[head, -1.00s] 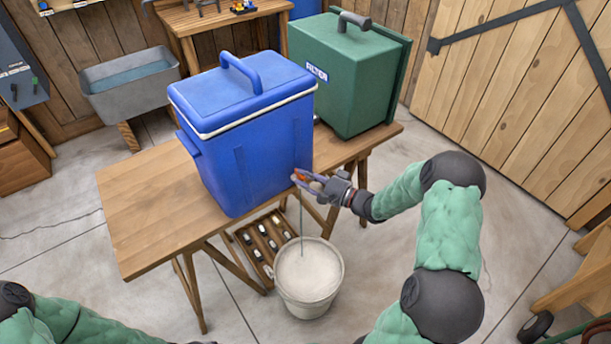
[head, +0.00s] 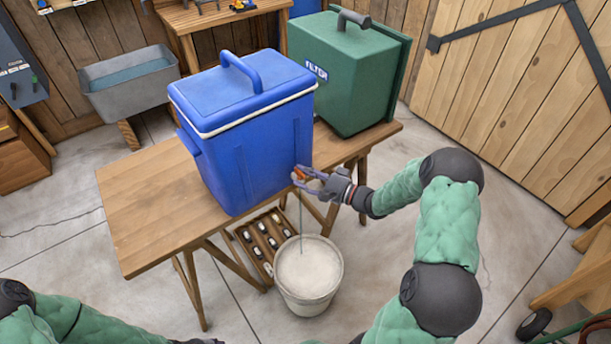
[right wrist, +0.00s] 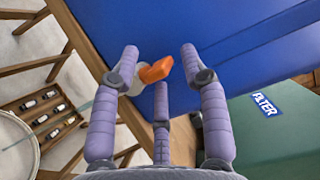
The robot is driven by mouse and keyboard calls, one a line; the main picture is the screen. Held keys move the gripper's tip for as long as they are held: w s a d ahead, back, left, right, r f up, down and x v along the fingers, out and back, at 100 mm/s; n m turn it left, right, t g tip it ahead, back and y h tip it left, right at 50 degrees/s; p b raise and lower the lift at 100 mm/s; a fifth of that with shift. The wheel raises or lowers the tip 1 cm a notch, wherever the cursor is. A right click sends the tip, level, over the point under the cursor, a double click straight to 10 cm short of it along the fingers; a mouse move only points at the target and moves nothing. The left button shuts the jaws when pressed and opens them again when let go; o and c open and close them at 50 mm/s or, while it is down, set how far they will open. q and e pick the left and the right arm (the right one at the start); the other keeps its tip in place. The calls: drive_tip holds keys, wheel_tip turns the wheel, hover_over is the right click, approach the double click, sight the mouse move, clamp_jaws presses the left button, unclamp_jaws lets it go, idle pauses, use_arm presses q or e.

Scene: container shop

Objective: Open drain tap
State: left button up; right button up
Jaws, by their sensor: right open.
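The blue cooler (head: 245,150) stands on the wooden table with its lid shut. Its tap has an orange handle (head: 299,174) low on the near right side. My right gripper (head: 304,178) is open at the tap. In the right wrist view the orange handle (right wrist: 156,70) lies between the spread fingers (right wrist: 160,65), nearer the left one, with a pale tap body (right wrist: 131,86) beside it. A thin stream (head: 301,222) runs from the tap down into the white bucket (head: 309,308) on the floor. My left gripper is out of view.
The green filter box (head: 340,85) stands behind the cooler on the table (head: 145,210). A crate of bottles (head: 258,262) lies on the floor beside the bucket. A grey trough (head: 130,92) stands at the back left. The table's left end is clear.

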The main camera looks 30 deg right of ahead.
drive_tip(key=v, duration=1.2)
drive_tip(key=shift+a+f, duration=0.1)
drive_tip(key=w+a+f+n+g+h+p, duration=0.1)
drive_tip(key=w+a+f+g+h, duration=0.1)
drive_tip(key=w+a+f, duration=0.35)
drive_tip(key=w+a+f+n+g+h+p, duration=0.1)
drive_tip(key=w+a+f+g+h, duration=0.15)
drive_tip(key=a+f, duration=0.6)
drive_tip(key=s+a+f+n+g, duration=0.3)
drive_tip(key=s+a+f+g, duration=0.2)
drive_tip(key=s+a, duration=0.3)
drive_tip(key=s+a+f+n+g+p, duration=0.1)
drive_tip(key=s+a+f+n+g, duration=0.3)
drive_tip(key=s+a, duration=0.4)
drive_tip(key=s+f+g, duration=0.1)
drive_tip(key=s+f, duration=0.1)
drive_tip(key=s, duration=0.4)
drive_tip(key=shift+h, duration=0.35)
